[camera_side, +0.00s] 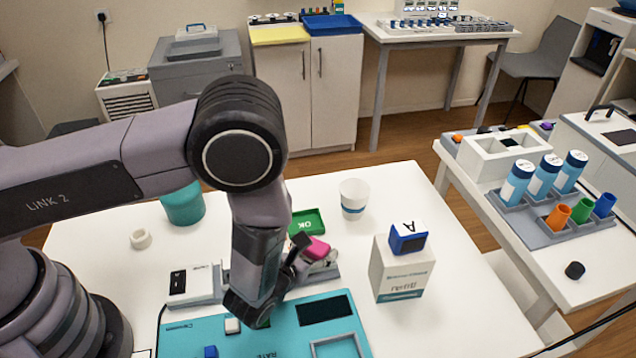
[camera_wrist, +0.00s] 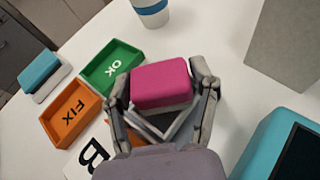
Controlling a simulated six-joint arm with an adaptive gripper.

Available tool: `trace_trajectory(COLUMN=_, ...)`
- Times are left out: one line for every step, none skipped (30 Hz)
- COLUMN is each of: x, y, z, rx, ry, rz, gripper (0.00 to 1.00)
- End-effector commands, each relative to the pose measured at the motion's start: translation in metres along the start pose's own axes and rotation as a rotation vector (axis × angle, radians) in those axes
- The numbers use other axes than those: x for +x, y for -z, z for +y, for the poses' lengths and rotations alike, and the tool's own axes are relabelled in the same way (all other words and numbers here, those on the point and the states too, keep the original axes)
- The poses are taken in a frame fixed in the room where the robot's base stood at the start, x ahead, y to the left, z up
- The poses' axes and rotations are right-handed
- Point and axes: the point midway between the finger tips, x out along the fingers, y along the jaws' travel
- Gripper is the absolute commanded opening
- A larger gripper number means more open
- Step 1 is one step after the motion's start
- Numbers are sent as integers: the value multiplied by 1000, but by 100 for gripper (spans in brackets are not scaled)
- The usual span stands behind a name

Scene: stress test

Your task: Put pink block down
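The pink block (camera_side: 318,248) is at my gripper (camera_side: 296,262) above the white table in the side view. In the wrist view the pink block (camera_wrist: 162,84) has a pale lower part and sits between the two fingers of my gripper (camera_wrist: 162,98). The fingers press against its left and right sides. My arm hides part of the gripper in the side view. A grey bracket-like part and an orange piece show below the block in the wrist view.
A green OK tray (camera_wrist: 112,68) and an orange FIX tray (camera_wrist: 70,112) lie left of the block. A white cup (camera_side: 354,198) stands behind. A teal board (camera_side: 290,338) lies in front.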

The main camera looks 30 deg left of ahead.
Motion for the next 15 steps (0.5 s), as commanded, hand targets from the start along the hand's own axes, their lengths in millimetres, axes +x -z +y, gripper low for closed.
trace_trajectory(x=0, y=0, z=0, rx=0, ry=0, rz=0, gripper=70)
trace_trajectory(x=0, y=0, z=0, rx=0, ry=0, rz=0, gripper=74)
trace_trajectory(x=0, y=0, z=0, rx=0, ry=0, rz=1, gripper=79)
trace_trajectory(x=0, y=0, z=0, rx=0, ry=0, rz=1, gripper=80)
trace_trajectory(x=0, y=0, z=0, rx=0, ry=-1, rz=1, gripper=80)
trace_trajectory(x=0, y=0, z=0, rx=1, ry=-1, rz=1, gripper=80)
trace_trajectory(x=0, y=0, z=1, rx=1, ry=-1, rz=2, gripper=80)
trace_trajectory(x=0, y=0, z=1, rx=1, ry=-2, rz=2, gripper=80)
trace_trajectory(x=0, y=0, z=1, rx=1, ry=-2, rz=2, gripper=80)
trace_trajectory(x=0, y=0, z=1, rx=1, ry=-2, rz=3, gripper=80)
trace_trajectory(x=0, y=0, z=1, rx=1, ry=-3, rz=3, gripper=80)
trace_trajectory(x=-1, y=-1, z=1, rx=1, ry=-3, rz=3, gripper=80)
trace_trajectory(x=-2, y=-3, z=1, rx=0, ry=-3, rz=2, gripper=80)
trace_trajectory(x=-3, y=-6, z=1, rx=0, ry=-3, rz=2, gripper=80)
trace_trajectory(x=-5, y=-10, z=1, rx=0, ry=-2, rz=2, gripper=80)
